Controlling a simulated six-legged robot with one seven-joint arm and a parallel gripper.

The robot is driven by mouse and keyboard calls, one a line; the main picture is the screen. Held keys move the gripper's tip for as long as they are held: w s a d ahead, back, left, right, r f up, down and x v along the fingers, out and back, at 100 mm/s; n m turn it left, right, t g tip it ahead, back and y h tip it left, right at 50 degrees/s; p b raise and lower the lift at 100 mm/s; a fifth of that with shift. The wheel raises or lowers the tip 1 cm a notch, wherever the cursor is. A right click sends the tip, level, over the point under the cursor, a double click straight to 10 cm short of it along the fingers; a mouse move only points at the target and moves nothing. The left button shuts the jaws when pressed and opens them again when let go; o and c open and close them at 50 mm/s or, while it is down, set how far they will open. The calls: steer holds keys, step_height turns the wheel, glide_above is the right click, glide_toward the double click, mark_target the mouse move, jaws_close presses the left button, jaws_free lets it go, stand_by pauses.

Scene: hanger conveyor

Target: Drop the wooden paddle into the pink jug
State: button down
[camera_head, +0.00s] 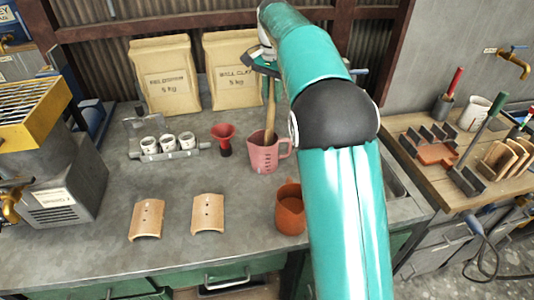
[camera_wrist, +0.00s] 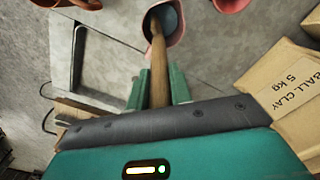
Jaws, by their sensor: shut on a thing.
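The pink jug (camera_head: 262,158) stands upright on the grey bench, left of my arm; its mouth also shows at the top of the wrist view (camera_wrist: 176,36). The wooden paddle (camera_head: 270,108) hangs almost upright above the jug, its lower end at or inside the jug's mouth. In the wrist view the paddle (camera_wrist: 158,65) runs from between my fingers to the jug's opening. My gripper (camera_wrist: 159,88) is shut on the paddle's upper part, above the jug. The gripper is partly hidden by my arm in the head view. How deep the paddle reaches is unclear.
A red funnel (camera_head: 223,137) and a rack of white cups (camera_head: 165,145) stand left of the jug. An orange-brown jug (camera_head: 290,212) stands in front of it. Paper bags (camera_head: 233,68) stand behind. Two curved tiles (camera_head: 208,213) lie at the front. A tool table (camera_head: 455,165) is at right.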

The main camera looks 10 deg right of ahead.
steer(key=c, duration=1.2)
jaws_free()
steer(key=shift+o, duration=0.2)
step_height(320, 180, up, 12)
